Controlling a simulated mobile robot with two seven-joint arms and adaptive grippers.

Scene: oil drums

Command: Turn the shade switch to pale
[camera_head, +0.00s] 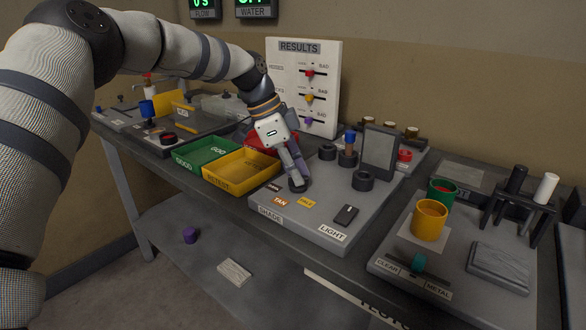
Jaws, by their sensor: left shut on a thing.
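The shade switch (298,188) is a small dark round knob on the grey SHADE and LIGHT panel (345,200). Around its front are a dark label (273,187), an orange TAN label (280,201) and a yellow label (306,202) that seems to read PALE. My left gripper (297,179) points down from the upper left and is shut on the shade switch. Its fingers cover most of the knob, so I cannot tell which label the knob points to. My right gripper is out of view.
A black LIGHT switch (346,215) sits right of the labels. Dark round parts (363,181) and a grey upright screen (379,152) stand behind. A yellow tray (241,174) and a green tray (207,153) lie to the left. Yellow (429,220) and green cups stand at right.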

